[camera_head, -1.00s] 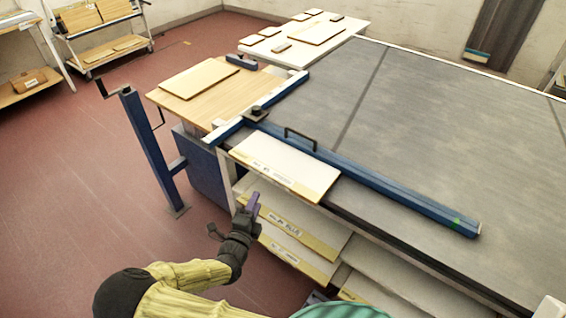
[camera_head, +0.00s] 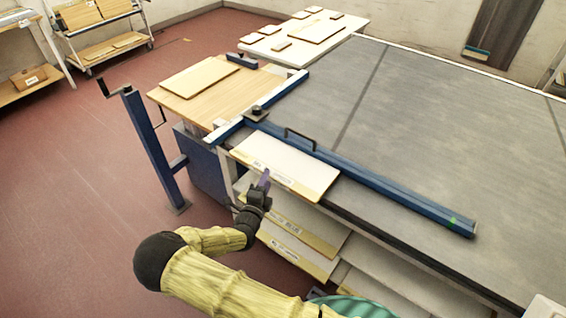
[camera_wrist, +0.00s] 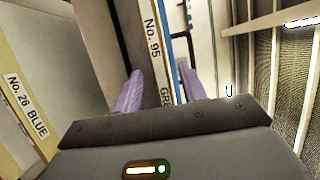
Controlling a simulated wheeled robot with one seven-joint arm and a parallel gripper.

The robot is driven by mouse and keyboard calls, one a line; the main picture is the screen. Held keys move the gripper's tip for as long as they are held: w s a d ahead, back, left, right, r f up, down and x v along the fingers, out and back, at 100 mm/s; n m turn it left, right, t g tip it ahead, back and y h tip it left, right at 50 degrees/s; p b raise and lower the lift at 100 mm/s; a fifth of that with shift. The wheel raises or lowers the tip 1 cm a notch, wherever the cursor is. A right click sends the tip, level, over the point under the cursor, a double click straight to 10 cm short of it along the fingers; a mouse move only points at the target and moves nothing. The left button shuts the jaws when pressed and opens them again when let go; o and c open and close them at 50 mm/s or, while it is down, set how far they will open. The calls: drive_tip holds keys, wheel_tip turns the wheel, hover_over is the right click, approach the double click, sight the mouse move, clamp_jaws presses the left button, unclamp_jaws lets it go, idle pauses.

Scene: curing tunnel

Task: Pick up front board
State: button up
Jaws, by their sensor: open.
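The front board (camera_head: 288,163), pale with a yellow-tan labelled front strip, lies at the table's near left edge, against the blue rail. My gripper (camera_head: 264,178) is at the middle of its front edge in the head view. In the wrist view my open gripper (camera_wrist: 160,70) has its two purple fingers apart, with a strip labelled "No. 95 GR…" (camera_wrist: 156,35) showing between them. I cannot tell whether the fingers touch it. Part of the label is hidden behind the gripper body.
Labelled boards (camera_head: 298,257) lie on shelves below the table; one in the wrist view reads "No. 26 BLUE" (camera_wrist: 27,107). The blue rail (camera_head: 390,188) with a black handle (camera_head: 300,137) crosses the grey table (camera_head: 440,110). A blue crank post (camera_head: 152,150) stands left. Red floor is clear left.

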sight(283, 163)
drive_tip(key=x, duration=0.3)
drive_tip(key=shift+w+d+p, duration=0.15)
drive_tip(key=shift+w+p, duration=0.1)
drive_tip(key=shift+p, duration=0.1)
clamp_jaws()
